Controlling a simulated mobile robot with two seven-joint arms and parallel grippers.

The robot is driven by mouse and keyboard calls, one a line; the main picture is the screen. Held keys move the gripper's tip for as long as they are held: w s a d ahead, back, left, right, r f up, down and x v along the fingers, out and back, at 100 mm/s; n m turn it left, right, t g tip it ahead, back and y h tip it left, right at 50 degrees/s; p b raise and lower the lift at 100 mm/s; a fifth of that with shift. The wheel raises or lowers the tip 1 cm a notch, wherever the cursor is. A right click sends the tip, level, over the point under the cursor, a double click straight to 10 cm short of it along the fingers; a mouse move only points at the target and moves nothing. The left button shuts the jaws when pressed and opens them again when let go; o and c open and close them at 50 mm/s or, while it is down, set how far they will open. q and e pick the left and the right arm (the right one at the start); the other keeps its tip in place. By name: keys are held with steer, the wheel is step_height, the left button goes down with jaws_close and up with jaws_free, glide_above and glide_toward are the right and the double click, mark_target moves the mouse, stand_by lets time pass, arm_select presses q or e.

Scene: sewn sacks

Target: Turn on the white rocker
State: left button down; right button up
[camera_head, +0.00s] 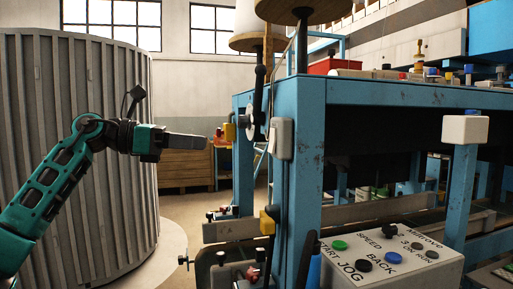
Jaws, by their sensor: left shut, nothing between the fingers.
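A pale, upright rocker-like plate (281,138) is fixed to the side of the blue machine post, near the picture's middle. Its on or off position cannot be told from here. My left gripper (203,141) reaches in from the left at about the same height in the picture. It is shut and empty, with its fingers pointing right. A clear gap shows between its tips and the plate. My right gripper is not in view.
A white control box (390,271) with several buttons and lettering stands at the lower right. A white block (465,129) caps a blue post at the right. Knobs and clamps stick out from the blue frame (307,190). A large ribbed grey drum (120,80) stands behind my left arm.

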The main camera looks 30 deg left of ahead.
mark_target(270, 149)
arm_select(q)
steer(key=p+x, duration=0.4)
steer(key=x, duration=0.9)
steer(key=shift+w+d, duration=0.15)
steer(key=shift+d, duration=0.1)
steer(key=shift+w+d+f+h+b, duration=0.15)
steer(key=shift+f+h+b, duration=0.15)
steer(key=shift+r, duration=0.2)
